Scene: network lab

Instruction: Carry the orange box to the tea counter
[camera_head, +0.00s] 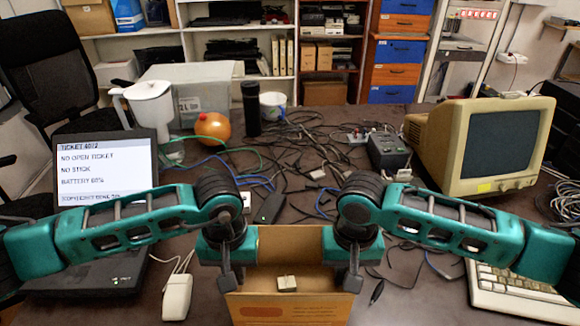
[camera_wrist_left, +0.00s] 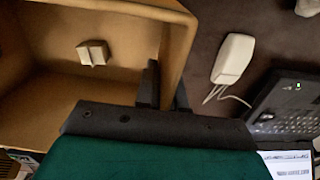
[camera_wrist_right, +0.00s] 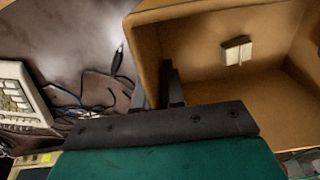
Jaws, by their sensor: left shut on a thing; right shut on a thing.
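The orange box (camera_head: 290,310) is an open-topped, orange-brown carton at the bottom centre of the head view, in front of me. A small pale block (camera_head: 287,283) lies inside it. My left gripper (camera_head: 229,278) is shut on the box's left wall. My right gripper (camera_head: 351,278) is shut on its right wall. The wrist views show the box's wall between the fingers on the left (camera_wrist_left: 166,88) and on the right (camera_wrist_right: 157,88). I cannot tell whether the box touches the table. I cannot pick out a tea counter in these views.
The dark table (camera_head: 400,290) holds a laptop (camera_head: 100,170) at left, a white mouse (camera_head: 177,297), tangled cables, and a beige monitor (camera_head: 480,145) with a keyboard (camera_head: 520,295) at right. Shelves line the back.

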